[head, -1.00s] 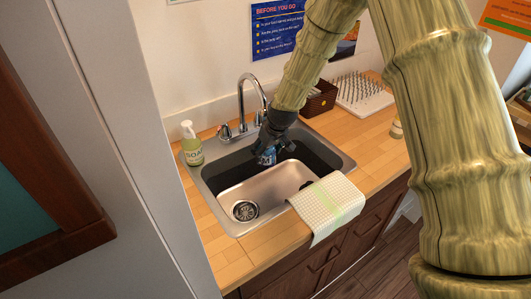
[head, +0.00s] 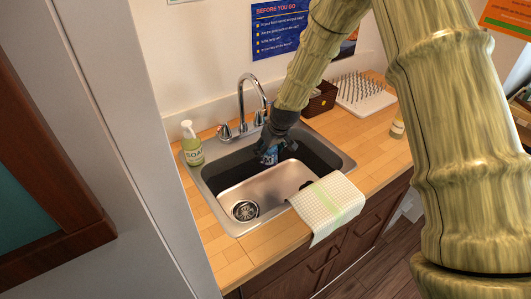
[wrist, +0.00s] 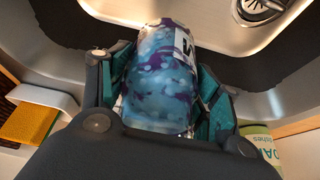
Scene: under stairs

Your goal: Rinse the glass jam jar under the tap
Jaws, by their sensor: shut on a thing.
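The jar (head: 269,157) shows as a blue and purple mottled cylinder with a white lettered label; it fills the middle of the wrist view (wrist: 160,85). My gripper (head: 271,148) is shut on it, with teal-padded fingers on both sides in the wrist view (wrist: 166,92). The jar is over the back part of the sink basin, below and close to the spout of the chrome tap (head: 249,88). Whether it is directly under the outlet I cannot tell. No running water is visible. The jar's far end is hidden in the head view.
The steel sink (head: 268,190) has a drain (head: 245,210) at front left. A soap bottle (head: 191,146) stands left of it. A checked towel (head: 328,205) hangs over the front edge. A brown basket (head: 321,98) and drying rack (head: 362,93) stand behind right.

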